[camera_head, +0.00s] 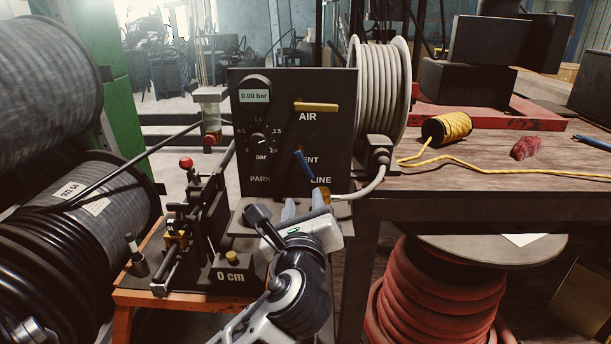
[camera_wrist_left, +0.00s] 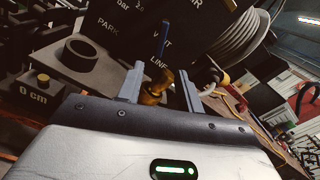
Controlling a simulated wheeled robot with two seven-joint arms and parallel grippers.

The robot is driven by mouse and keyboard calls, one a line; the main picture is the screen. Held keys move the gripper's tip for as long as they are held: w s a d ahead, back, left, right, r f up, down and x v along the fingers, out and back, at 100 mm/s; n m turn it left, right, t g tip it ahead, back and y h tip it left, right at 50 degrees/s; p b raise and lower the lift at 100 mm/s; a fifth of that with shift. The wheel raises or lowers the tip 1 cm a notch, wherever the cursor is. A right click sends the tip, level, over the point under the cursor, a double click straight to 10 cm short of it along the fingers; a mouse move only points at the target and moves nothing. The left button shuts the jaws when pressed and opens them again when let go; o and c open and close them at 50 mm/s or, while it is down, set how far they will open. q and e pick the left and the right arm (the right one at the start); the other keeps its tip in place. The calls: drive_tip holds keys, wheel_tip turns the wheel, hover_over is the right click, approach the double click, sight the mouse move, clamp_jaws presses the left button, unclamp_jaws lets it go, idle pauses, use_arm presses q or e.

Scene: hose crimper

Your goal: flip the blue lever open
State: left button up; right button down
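The blue lever (camera_head: 303,165) is on the front of the dark control panel (camera_head: 285,130), beside the partly covered VENT label and above LINE. It tilts, its upper end to the left. It also shows in the left wrist view (camera_wrist_left: 163,40), beyond the fingertips. My left gripper (camera_head: 305,203) is just below the lever, with its fingers pointing up toward the panel. In the left wrist view the fingers (camera_wrist_left: 161,72) are spread apart, not touching the lever. A brass fitting (camera_wrist_left: 155,87) shows in the gap between them; I cannot tell whether they touch it. My right gripper is out of view.
A yellow lever (camera_head: 316,106) sits above the AIR label. A crimping fixture (camera_head: 190,225) stands left of the panel. A grey hose reel (camera_head: 381,90) is behind it at right. The wooden table (camera_head: 480,165) holds a yellow cord spool (camera_head: 446,128).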

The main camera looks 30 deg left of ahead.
sight(306, 170)
use_arm(q)
drive_tip(key=x, duration=1)
drive_tip(key=shift+w+a, duration=0.1)
drive_tip(key=shift+w, duration=0.2)
clamp_jaws()
